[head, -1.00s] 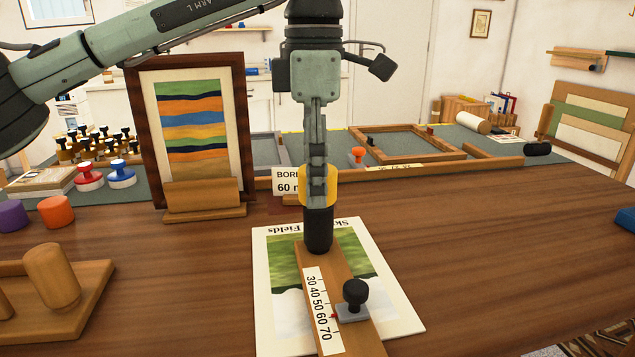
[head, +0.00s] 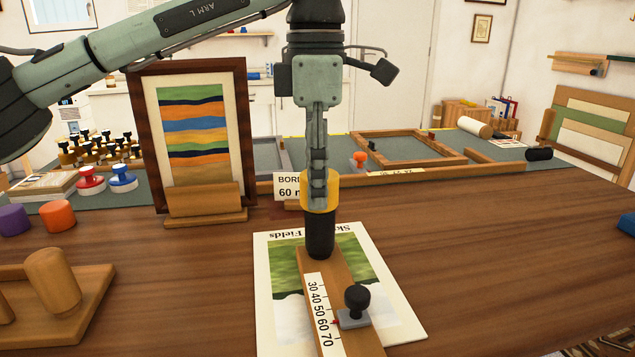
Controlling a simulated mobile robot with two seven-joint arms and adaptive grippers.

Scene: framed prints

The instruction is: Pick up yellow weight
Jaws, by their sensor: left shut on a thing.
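The yellow weight (head: 332,190) is a short yellow cylinder near the middle of the head view, partly hidden by the fingers in front of it. My left gripper (head: 318,188) points straight down and is shut on the yellow weight. A black cylinder (head: 320,236) is directly below the yellow part, over the far end of a wooden ruler bar (head: 345,268). I cannot tell whether the black cylinder is part of the weight, or whether it touches the bar. My right gripper is not in view.
The bar lies on a print (head: 275,265) and carries a black-knobbed slider (head: 354,304). A framed striped print (head: 196,130) stands behind left. Orange (head: 57,216) and purple (head: 14,220) cylinders and a wooden peg stand (head: 85,308) are at left. The table's right side (head: 500,240) is mostly clear.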

